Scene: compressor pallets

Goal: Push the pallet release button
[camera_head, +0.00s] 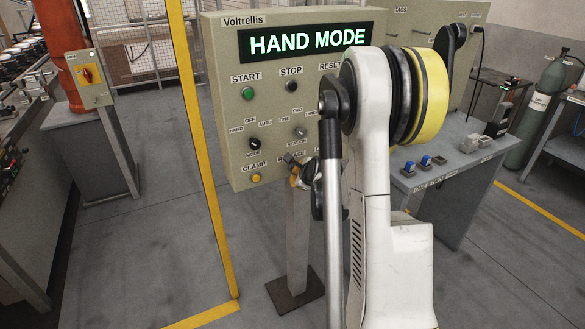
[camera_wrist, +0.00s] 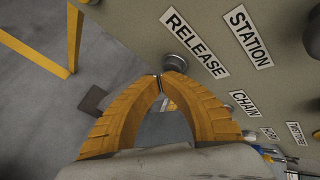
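The control panel (camera_head: 222,120) stands upright on a post, with a lit display reading HAND MODE. The label RELEASE shows in the wrist view (camera_wrist: 194,42), with a round grey metallic button (camera_wrist: 175,62) beside its lower left end. My gripper (camera_wrist: 161,80) has two orange-yellow fingers whose tips meet, with nothing between them. The tips are right at the button's lower edge in the picture; whether they touch it I cannot tell. In the head view my gripper (camera_head: 295,174) is at the panel's lower edge and hides the button and part of its label.
A yellow CLAMP button (camera_head: 256,178) sits left of my gripper. Green START (camera_head: 248,93) and dark STOP (camera_head: 291,87) buttons are above. A grey workbench (camera_head: 455,168) with small blue-topped parts stands right. A yellow frame post (camera_head: 203,150) stands left of the panel.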

